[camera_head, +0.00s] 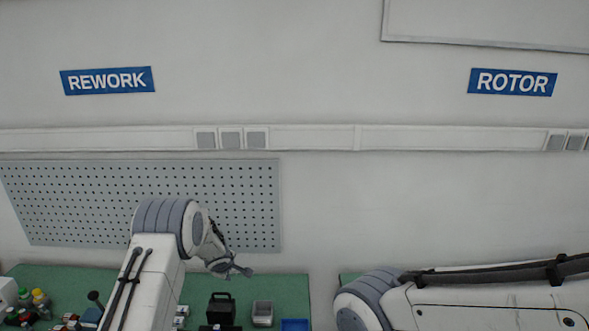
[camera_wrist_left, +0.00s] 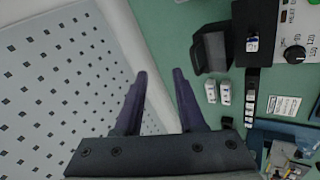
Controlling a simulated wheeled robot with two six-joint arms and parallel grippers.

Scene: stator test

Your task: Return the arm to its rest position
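My left gripper (camera_head: 232,268) is raised in front of the pegboard, above the back of the left green bench. In the left wrist view its two dark fingers (camera_wrist_left: 159,72) stand apart with nothing between them. My left arm (camera_head: 155,280) comes up from the bottom edge and bends at a grey-banded joint. My right arm (camera_head: 480,305) lies across the lower right corner. Its gripper is outside both views.
The pegboard (camera_head: 140,190) is on the wall behind the left gripper. The green bench (camera_head: 200,280) holds a black handled box (camera_head: 221,308), a grey bin (camera_head: 262,313), a blue bin (camera_head: 294,325) and bottles (camera_head: 40,298). The wrist view shows a knobbed device (camera_wrist_left: 294,54).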

